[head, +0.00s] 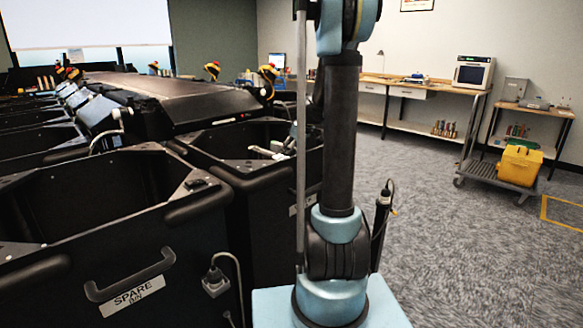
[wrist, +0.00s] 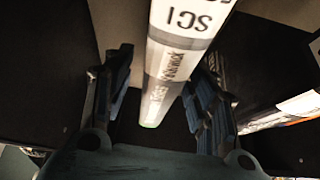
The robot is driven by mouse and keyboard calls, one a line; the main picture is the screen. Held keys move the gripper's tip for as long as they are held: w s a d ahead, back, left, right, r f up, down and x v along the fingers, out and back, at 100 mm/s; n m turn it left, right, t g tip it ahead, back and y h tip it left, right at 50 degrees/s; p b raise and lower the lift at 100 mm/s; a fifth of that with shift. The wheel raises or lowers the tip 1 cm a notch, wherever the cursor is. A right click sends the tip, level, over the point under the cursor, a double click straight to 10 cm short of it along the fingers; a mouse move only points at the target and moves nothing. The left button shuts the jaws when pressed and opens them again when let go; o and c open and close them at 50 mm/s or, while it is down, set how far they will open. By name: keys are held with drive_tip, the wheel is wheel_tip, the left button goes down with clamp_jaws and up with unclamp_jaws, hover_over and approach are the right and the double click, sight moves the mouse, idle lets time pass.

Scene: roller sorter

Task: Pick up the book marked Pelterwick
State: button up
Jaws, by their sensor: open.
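In the wrist view a pale book spine (wrist: 173,66) with a white "SCI" label runs down between my fingers. Smaller lettering below the label is blurred; it seems to end in "wick", but I cannot read the whole name. My gripper (wrist: 163,78) is open, with one finger on each side of the spine. I cannot tell whether either finger touches it. The rest of the book is out of frame or in shadow. The head view shows my arm, but not my gripper or this book.
Another pale printed item (wrist: 285,112) lies to the right in the wrist view. In the head view black bins, including the spare bin (head: 125,295), crowd the left around the dark sorter (head: 150,95).

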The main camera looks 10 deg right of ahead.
drive_tip(key=x, duration=0.3)
drive_tip(key=shift+w+a, duration=0.1)
drive_tip(key=shift+a, duration=0.05)
drive_tip(key=shift+f, duration=0.25)
idle(0.5)
clamp_jaws()
